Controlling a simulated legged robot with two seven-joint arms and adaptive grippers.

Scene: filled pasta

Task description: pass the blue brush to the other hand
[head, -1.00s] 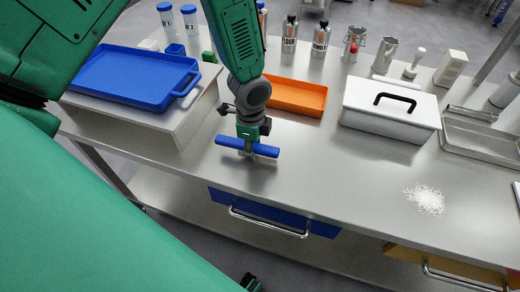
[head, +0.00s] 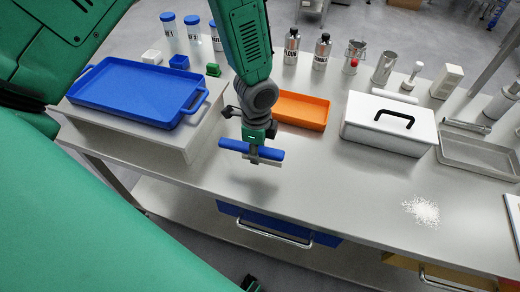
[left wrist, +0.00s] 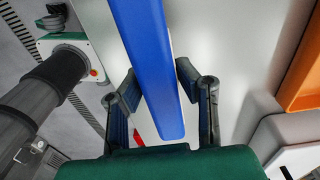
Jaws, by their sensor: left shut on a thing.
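The blue brush (head: 235,145) is a blue bar with a paler strip along its lower side. It is held crosswise above the metal table, with a soft shadow on the surface below it. My left gripper (head: 256,148) is shut on the middle of the brush. In the left wrist view the blue bar (left wrist: 150,65) runs from the top edge down between the two dark fingers of my left gripper (left wrist: 158,90).
A blue tray (head: 88,98) sits on a raised grey platform at the left. Behind my left gripper is an orange tray (head: 305,112); a white box (head: 362,128) with a black handle stands right. White grains (head: 422,211) lie at the right. The table's front middle (head: 330,190) is clear.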

